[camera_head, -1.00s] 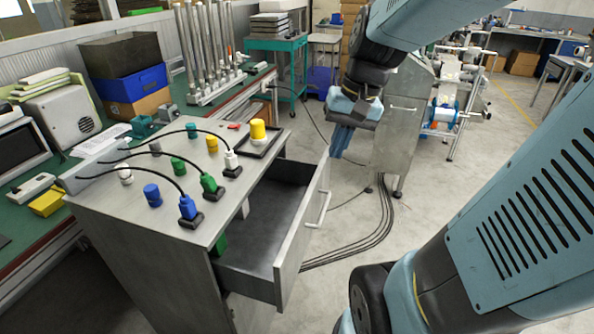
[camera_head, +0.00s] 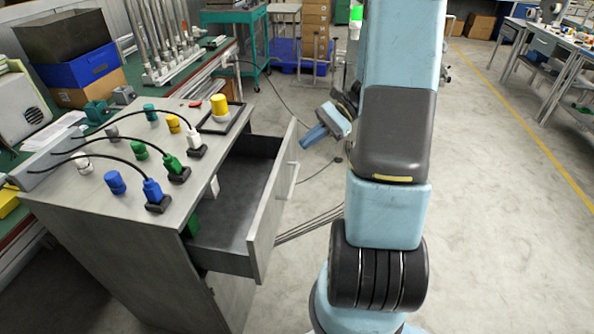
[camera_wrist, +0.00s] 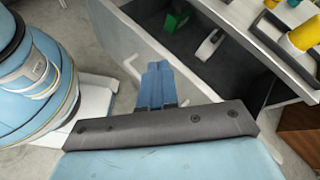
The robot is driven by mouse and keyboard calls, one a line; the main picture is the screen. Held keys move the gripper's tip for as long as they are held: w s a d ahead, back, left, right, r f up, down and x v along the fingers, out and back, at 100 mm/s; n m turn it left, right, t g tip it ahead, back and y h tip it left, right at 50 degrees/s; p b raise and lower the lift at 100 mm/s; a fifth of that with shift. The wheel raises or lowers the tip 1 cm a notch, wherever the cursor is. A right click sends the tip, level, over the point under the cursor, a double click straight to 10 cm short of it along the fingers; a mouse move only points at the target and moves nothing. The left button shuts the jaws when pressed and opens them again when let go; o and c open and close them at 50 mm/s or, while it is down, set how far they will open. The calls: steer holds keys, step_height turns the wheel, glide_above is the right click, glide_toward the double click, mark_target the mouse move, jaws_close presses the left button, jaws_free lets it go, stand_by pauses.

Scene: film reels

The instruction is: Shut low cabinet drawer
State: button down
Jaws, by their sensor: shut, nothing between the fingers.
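The low grey metal cabinet (camera_head: 125,255) stands at the left in the head view. Its drawer (camera_head: 225,235) is pulled well out, and its front panel (camera_head: 268,205) with a light bar handle (camera_head: 294,180) faces right. In the wrist view the drawer front (camera_wrist: 122,38) lies just beyond my fingers, with the open drawer interior (camera_wrist: 185,62) behind it. My gripper (camera_head: 310,138) is shut and empty, to the right of the drawer front's far end. Its blue fingers (camera_wrist: 157,68) point at the panel in the wrist view; I cannot tell whether they touch it.
A green block (camera_wrist: 176,21) and a white piece (camera_wrist: 209,45) are in the drawer. The cabinet top carries cabled plugs, coloured knobs and a black tray (camera_head: 221,119) with a yellow cylinder (camera_head: 219,105). Cables (camera_head: 310,225) lie on the floor.

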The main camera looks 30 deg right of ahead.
steer(key=w+d+f+m+t+y, duration=0.25)
steer(key=d+f+m+t, duration=0.35)
steer(key=f, duration=0.4)
steer(key=m+t, duration=0.5)
steer(key=m, duration=0.1)
glide_toward(290, 169)
steer(key=x, duration=0.7)
steer(key=shift+s+a+r, duration=0.15)
steer(key=shift+s+r, duration=0.1)
steer(key=shift+r, duration=0.15)
